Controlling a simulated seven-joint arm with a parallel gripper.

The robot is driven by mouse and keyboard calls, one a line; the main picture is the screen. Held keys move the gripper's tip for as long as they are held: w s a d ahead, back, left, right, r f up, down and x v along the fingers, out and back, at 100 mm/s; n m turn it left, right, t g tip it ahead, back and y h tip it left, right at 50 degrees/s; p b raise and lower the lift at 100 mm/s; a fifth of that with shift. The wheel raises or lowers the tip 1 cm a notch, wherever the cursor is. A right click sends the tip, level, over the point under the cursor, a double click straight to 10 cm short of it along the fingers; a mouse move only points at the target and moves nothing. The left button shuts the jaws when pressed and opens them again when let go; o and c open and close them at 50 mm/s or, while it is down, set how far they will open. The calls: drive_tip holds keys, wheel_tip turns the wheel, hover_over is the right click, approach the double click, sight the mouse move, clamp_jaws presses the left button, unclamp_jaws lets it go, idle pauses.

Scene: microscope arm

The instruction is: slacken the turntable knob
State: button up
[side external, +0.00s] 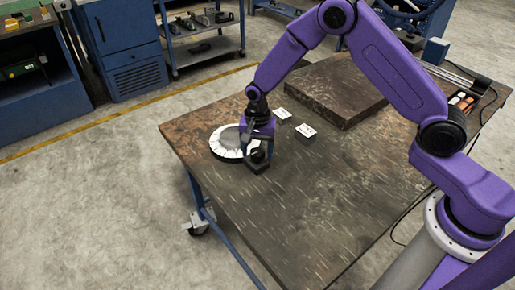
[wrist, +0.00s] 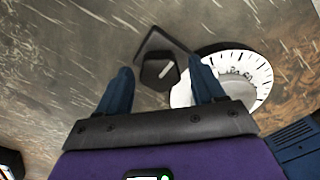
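The turntable (side external: 222,152) is a round disc with a white, tick-marked rim near the table's far left corner. Its marked rim also shows in the wrist view (wrist: 258,72), right of my gripper. My gripper (wrist: 161,66) is open, with one blue finger on each side of the knob and a gap at both sides. In the side view my gripper (side external: 258,146) is low over the knob and partly hides it.
The worn dark table (side external: 330,200) has free room at its front and middle. Small boxes (side external: 463,101) sit at the far right.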

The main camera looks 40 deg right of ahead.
drive_tip(key=c, duration=0.8)
drive_tip(key=shift+n, duration=0.3)
drive_tip(key=n, duration=1.1)
drive_tip(key=shift+n, duration=2.1)
